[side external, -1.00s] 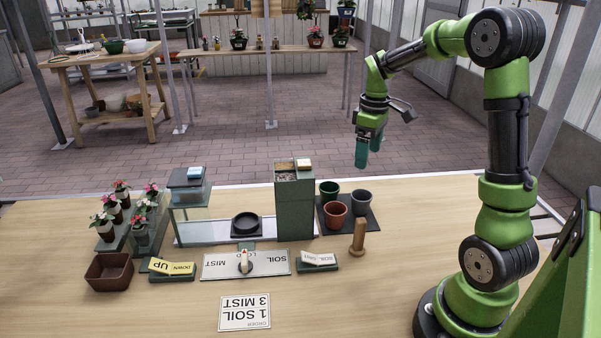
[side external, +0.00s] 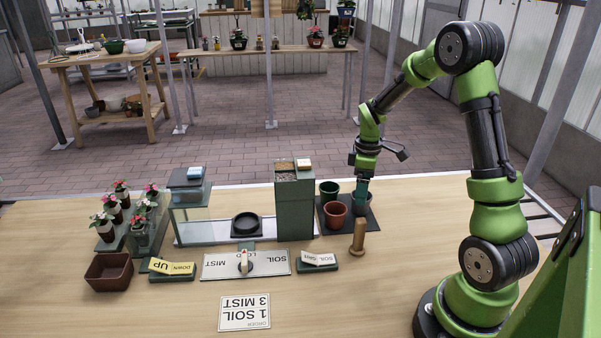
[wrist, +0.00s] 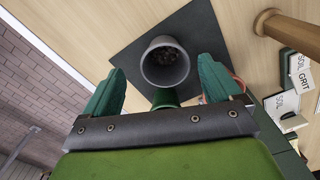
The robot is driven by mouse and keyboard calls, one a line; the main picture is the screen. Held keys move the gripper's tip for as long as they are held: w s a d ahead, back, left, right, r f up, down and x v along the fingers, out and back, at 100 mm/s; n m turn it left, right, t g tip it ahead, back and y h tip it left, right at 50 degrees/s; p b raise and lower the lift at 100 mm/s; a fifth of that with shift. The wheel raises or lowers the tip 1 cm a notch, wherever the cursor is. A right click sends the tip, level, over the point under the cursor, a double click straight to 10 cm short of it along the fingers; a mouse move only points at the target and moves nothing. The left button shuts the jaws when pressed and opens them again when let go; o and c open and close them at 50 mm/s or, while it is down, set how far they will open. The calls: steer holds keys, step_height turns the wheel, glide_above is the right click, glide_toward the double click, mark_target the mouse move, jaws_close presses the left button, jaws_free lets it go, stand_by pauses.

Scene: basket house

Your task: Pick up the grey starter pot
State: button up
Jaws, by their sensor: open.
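The grey starter pot (side external: 361,209) stands upright on a dark square mat (side external: 330,226) at the right of the station. In the wrist view the grey pot (wrist: 152,69) shows its round mouth with dark crumbly matter inside. My gripper (side external: 361,190) points down right at the pot and overlaps its rim in the side view. In the wrist view my gripper (wrist: 161,68) is open, with one teal finger on each side of the pot. I see no clear contact. The fingers' exact depth against the pot is hard to tell.
A terracotta pot (side external: 335,216) and a green pot (side external: 328,189) stand close by on the same mat. A wooden peg (side external: 358,237) stands in front. A tall green dispenser box (side external: 294,210) is to the left. Bare table lies to the right.

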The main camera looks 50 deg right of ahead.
steer(key=f, duration=0.5)
steer(key=shift+a, duration=0.3)
steer(key=shift+c, duration=0.3)
steer(key=c, duration=1)
steer(key=shift+r, duration=0.1)
steer(key=shift+c, duration=0.2)
